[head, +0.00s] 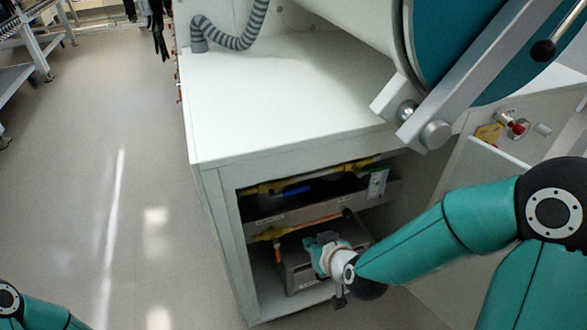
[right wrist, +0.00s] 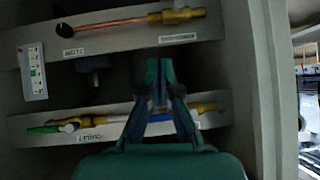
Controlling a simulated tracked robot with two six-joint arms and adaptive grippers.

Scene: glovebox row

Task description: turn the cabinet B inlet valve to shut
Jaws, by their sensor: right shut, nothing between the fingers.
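An open cabinet bay holds two pipe runs. The upper run in the head view has yellow fittings (head: 265,188) and a blue handle (head: 292,191); the blue handle also shows behind my fingers in the right wrist view (right wrist: 160,117). The lower run has a yellow fitting (head: 270,233) and a copper pipe (head: 318,221), also in the right wrist view (right wrist: 112,23). I cannot read which is the cabinet B inlet valve. My right gripper (head: 311,243) is inside the bay, shut and empty; its fingertips (right wrist: 160,65) appear between the runs. My left gripper is out of view.
A grey box (head: 300,278) sits low in the bay. A white tag with a green mark (head: 377,183) hangs at the upper shelf's right end. The bay's side walls and shelf edges (head: 290,207) surround my right gripper. Floor to the left (head: 100,200) is clear.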

